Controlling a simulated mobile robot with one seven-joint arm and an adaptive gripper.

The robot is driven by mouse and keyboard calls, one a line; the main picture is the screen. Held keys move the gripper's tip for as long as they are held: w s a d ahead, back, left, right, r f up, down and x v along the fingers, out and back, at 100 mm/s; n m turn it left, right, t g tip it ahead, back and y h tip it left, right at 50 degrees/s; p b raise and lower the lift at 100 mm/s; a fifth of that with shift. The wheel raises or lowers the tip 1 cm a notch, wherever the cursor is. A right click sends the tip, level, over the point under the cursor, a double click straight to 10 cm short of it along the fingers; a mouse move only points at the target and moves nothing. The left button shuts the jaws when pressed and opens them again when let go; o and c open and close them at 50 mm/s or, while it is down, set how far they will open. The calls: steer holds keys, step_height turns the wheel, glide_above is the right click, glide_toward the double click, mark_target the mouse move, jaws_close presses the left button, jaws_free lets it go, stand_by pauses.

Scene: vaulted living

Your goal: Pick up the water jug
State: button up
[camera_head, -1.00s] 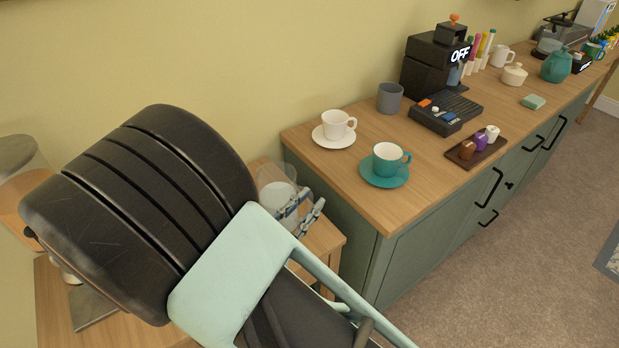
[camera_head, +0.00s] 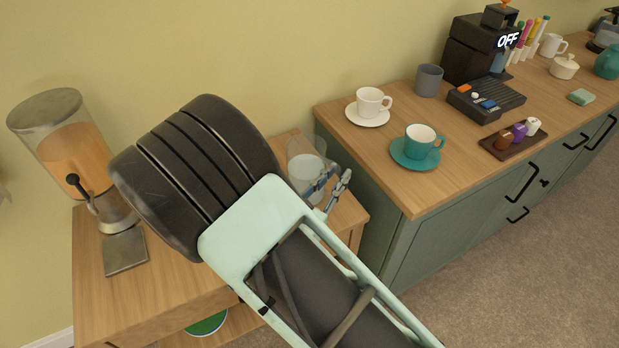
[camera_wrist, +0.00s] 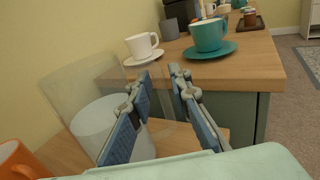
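The water jug (camera_head: 303,160) is a clear vessel with pale contents, standing on the lower wooden table beside the green cabinet. My arm hides part of it in the head view. In the wrist view the jug (camera_wrist: 92,118) fills the left side. My gripper (camera_head: 334,182) is at the jug's right side. In the wrist view my gripper (camera_wrist: 162,80) is open, with two blue-padded fingers apart. The left finger overlaps the jug's right edge in the picture; the right finger is clear of its body.
The wooden table (camera_head: 180,285) also holds a drink dispenser (camera_head: 68,145); an orange mug (camera_wrist: 16,160) is near the jug. The higher green cabinet (camera_head: 440,235) stands close on the right, bearing a white cup (camera_head: 370,101), a teal cup (camera_head: 419,139) and a coffee machine (camera_head: 470,50).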

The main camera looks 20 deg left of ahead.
steer(key=shift+w+d, duration=0.1)
steer(key=shift+w, duration=0.45)
jaws_close()
steer(key=shift+r, duration=0.15)
